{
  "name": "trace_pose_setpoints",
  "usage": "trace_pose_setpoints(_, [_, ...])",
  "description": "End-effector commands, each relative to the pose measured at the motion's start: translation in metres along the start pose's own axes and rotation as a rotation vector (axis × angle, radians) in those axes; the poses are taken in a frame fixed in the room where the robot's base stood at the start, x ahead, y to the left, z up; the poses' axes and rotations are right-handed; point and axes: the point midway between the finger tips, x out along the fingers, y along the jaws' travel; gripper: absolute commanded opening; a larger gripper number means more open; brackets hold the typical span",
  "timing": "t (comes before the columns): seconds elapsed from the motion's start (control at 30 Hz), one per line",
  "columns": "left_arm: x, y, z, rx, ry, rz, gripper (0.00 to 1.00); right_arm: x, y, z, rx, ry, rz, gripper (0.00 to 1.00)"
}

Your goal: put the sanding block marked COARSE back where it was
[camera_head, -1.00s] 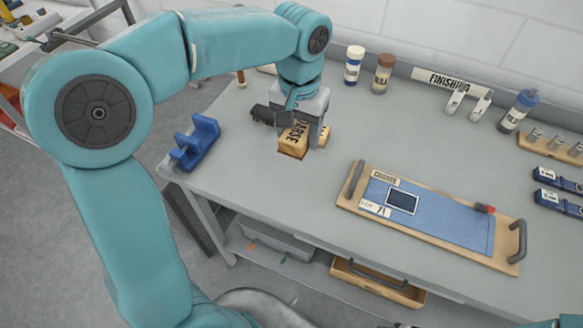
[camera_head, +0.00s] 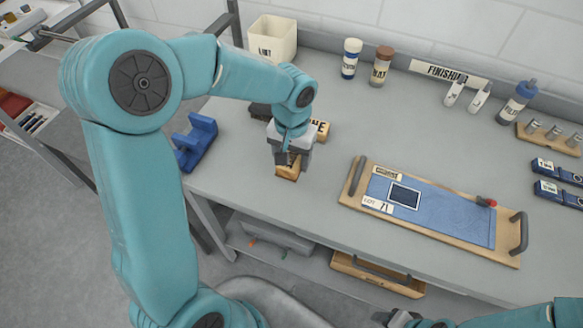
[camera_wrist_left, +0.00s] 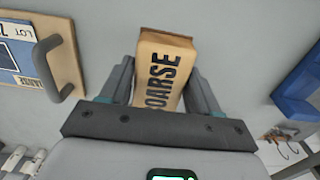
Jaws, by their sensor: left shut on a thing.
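My left gripper (camera_head: 289,160) is shut on the wooden sanding block marked COARSE (camera_head: 287,172), near the front left of the grey bench. In the left wrist view the block (camera_wrist_left: 165,75) sits between the two fingers, its dark lettering facing the camera. Whether it touches the bench, I cannot tell. Just behind the gripper stands another light wooden block (camera_head: 321,130), its lettering partly covered, and a dark block (camera_head: 261,111) beside the wrist. My right gripper (camera_head: 400,318) shows only in part at the bottom edge; its fingers are unclear.
A blue holder (camera_head: 196,143) stands left of the gripper. A wooden tray (camera_head: 345,200) with a blue mat, dark square and lot card lies to the right. Bottles (camera_head: 381,66) and a white bin (camera_head: 272,40) stand at the back. Bare bench separates block and tray.

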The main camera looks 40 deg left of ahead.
Motion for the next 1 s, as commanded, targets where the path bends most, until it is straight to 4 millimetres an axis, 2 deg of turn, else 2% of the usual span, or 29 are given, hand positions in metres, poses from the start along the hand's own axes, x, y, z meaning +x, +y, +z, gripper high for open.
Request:
trace_pose_setpoints(0.17, [0.018,-0.001,-0.002,0.001,-0.001,-0.001,0.17,-0.001,-0.001,0.000,0.000,0.000,0.000,0.51])
trace_pose_setpoints(0.4, [0.054,-0.003,-0.002,0.002,-0.002,-0.001,0.17,-0.003,-0.001,0.000,0.000,0.000,0.000,0.51])
trace_pose_setpoints(0.83, [0.062,-0.002,-0.002,0.001,0.002,0.000,0.17,0.002,0.001,0.000,0.000,0.000,0.000,0.51])
trace_pose_setpoints(0.87, [0.062,-0.002,-0.002,0.001,0.002,0.000,0.65,0.002,0.001,0.000,0.000,0.000,0.000,0.51])
trace_pose_setpoints(0.93, [0.060,-0.002,-0.002,0.001,0.002,0.000,0.87,0.000,0.000,0.000,0.000,0.000,0.000,0.51])
trace_pose_setpoints(1.0, [0.060,-0.002,-0.002,0.001,0.001,0.000,0.87,0.000,0.000,0.000,0.000,0.000,0.000,0.51])
